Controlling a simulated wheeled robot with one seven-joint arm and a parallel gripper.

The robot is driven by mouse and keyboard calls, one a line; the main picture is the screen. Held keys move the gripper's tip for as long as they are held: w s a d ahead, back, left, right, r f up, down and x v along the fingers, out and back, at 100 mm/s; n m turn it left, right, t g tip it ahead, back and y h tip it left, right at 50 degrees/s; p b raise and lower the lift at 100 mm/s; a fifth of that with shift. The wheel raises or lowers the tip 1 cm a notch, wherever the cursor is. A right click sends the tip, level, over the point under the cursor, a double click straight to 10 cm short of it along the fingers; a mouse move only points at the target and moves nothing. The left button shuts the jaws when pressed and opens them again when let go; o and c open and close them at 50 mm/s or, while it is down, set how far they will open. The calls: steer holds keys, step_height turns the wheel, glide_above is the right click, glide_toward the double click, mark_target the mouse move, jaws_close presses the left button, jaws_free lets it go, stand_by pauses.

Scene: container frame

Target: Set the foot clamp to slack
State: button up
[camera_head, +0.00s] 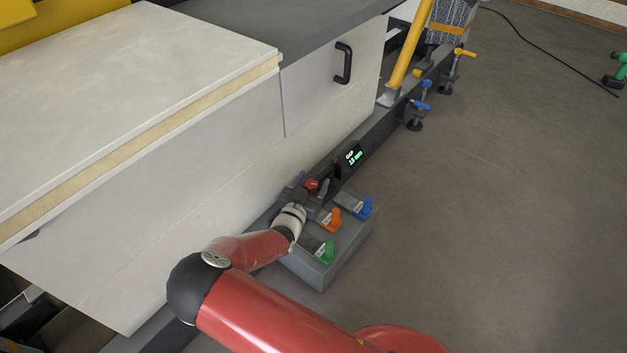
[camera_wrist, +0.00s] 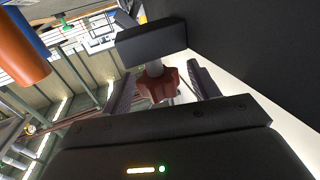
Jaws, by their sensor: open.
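A red star-shaped knob (camera_head: 311,184) sits low beside the white panel, and it also shows in the wrist view (camera_wrist: 157,83) on a pale stem. My gripper (camera_head: 310,189) is at this knob. In the wrist view its two fingers (camera_wrist: 162,78) stand apart, one on each side of the knob, with visible gaps. A grey box (camera_head: 322,267) beside it carries a green lever (camera_head: 328,251), an orange lever (camera_head: 332,219) and a blue lever (camera_head: 363,208). Their labels are too small to read. I cannot tell which control is the foot clamp.
A small display (camera_head: 352,154) with green text, seemingly a gap in mm, stands on the dark rail. Farther along are blue-handled (camera_head: 420,104) and yellow-handled (camera_head: 463,53) clamps and a yellow post (camera_head: 410,45). The white panel (camera_head: 190,185) borders my arm.

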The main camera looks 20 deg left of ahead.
steer(key=shift+w, duration=0.5)
steer(key=shift+c, duration=0.2)
steer(key=c, duration=0.9)
